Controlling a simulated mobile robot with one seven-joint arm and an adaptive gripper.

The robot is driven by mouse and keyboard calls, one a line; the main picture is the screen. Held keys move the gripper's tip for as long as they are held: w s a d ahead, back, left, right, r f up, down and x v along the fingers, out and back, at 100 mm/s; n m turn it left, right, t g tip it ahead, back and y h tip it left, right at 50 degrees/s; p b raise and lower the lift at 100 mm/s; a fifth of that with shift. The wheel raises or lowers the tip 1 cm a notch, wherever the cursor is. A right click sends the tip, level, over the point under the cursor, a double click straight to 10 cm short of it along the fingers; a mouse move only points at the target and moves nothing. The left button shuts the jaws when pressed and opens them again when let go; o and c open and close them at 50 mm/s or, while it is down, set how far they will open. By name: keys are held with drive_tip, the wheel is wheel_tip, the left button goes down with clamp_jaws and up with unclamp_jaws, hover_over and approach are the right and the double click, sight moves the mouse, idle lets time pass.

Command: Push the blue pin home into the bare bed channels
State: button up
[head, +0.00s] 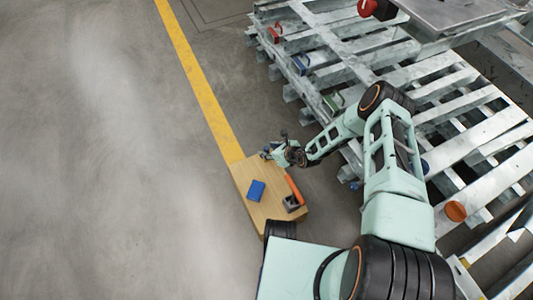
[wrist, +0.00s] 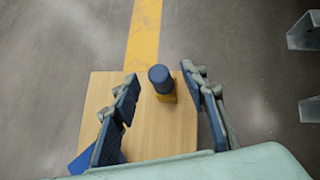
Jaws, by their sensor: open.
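A dark blue, round-topped pin (wrist: 159,76) with a yellow part under it stands at the far end of a wooden board, seen in the wrist view. My gripper (wrist: 160,84) is open, with one finger on each side of the pin and gaps on both sides. In the head view my gripper (head: 272,149) is over the far end of the board and mostly hides the pin. Galvanised steel frames with channels (head: 420,73) lie to the right. I cannot tell which channels are the bare bed ones.
The wooden board (head: 257,212) also carries a blue block (head: 256,190), an orange bar (head: 295,190) and a grey box (head: 293,203). Red (head: 274,33), blue (head: 301,64) and green (head: 333,102) pieces sit along the frames' left edge. Floor left of the yellow line (head: 198,75) is clear.

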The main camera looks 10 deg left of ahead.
drive_tip(key=shift+b+x, duration=0.3)
drive_tip(key=shift+x, duration=0.85)
clamp_jaws()
